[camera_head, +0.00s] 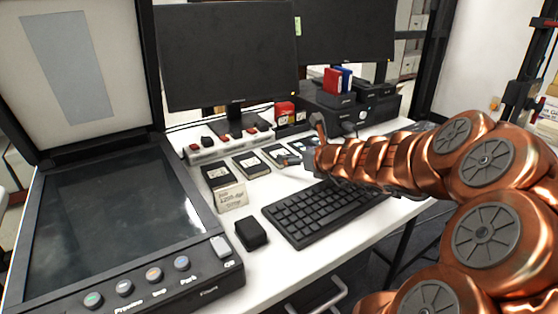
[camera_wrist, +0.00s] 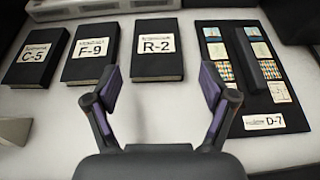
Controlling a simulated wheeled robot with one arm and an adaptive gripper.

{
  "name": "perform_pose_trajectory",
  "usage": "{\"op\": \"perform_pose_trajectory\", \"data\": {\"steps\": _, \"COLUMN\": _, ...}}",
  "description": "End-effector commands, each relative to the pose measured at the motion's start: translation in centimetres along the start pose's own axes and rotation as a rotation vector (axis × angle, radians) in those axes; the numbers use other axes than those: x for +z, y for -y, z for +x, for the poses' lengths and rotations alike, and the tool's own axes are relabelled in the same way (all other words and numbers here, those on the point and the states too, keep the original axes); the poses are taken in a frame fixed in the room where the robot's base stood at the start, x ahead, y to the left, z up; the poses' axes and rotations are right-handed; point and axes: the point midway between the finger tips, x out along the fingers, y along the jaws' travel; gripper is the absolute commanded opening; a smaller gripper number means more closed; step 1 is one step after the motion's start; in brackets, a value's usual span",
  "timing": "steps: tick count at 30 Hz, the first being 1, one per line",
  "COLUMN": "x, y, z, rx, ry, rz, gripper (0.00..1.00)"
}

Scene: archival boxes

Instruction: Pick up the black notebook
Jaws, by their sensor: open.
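Several flat black items lie in a row on the white desk, and I cannot tell for certain which is the black notebook. In the wrist view they are black book-like blocks labelled C-5 (camera_wrist: 38,72), F-9 (camera_wrist: 88,66) and R-2 (camera_wrist: 157,66), and at right a dark panel D-7 (camera_wrist: 233,119) with coloured strips. In the head view the nearest block (camera_head: 217,174) lies beside the scanner. My gripper (camera_wrist: 161,84) is open and empty, its fingertips apart with R-2 showing between and beyond them. In the head view the arm partly hides the gripper's surroundings.
A keyboard (camera_head: 316,211) and a small black object (camera_head: 251,234) lie in front of the row. A handwritten card (camera_head: 231,197) stands by the nearest block. A flatbed scanner (camera_head: 109,228) is at left; monitors (camera_head: 229,55) stand behind.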

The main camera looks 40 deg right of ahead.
Motion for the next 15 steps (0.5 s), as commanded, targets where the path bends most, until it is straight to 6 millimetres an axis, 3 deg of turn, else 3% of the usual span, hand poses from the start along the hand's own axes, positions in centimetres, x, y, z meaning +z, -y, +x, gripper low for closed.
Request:
{"op": "perform_pose_trajectory", "data": {"steps": 8, "x": -0.2, "y": -0.2, "z": 1.9, "rx": 0.003, "ry": 0.000, "rz": -0.003, "gripper": 0.83}}
{"op": "perform_pose_trajectory", "data": {"steps": 15, "x": -0.6, "y": -0.6, "z": 4.9, "rx": 0.003, "ry": -0.003, "rz": -0.005, "gripper": 0.83}}
